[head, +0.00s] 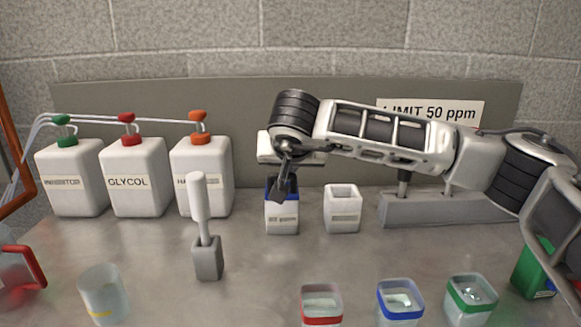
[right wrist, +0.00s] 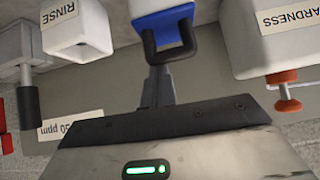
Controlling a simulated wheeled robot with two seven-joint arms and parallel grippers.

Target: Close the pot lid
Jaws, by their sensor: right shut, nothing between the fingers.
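A small white pot (head: 282,222) with a blue top stands on the grey counter, left of a similar white open pot (head: 342,212). In the right wrist view, which is upside down, the blue part (right wrist: 162,22) shows with a dark loop (right wrist: 172,55) on it. My right gripper (head: 286,190) is at the blue-topped pot, pointing down over its top. In the wrist view the dark fingers (right wrist: 160,88) are shut and empty, close to the loop; I cannot tell whether they touch. The gripper hides much of the top, so the lid's angle is unclear. My left gripper is not in view.
White jugs (head: 135,180) with coloured caps stand at the back left. A grey holder (head: 207,260) with a white-handled tool is in front. Red-, blue- and green-rimmed cups (head: 400,303) line the front right. The counter's middle is clear.

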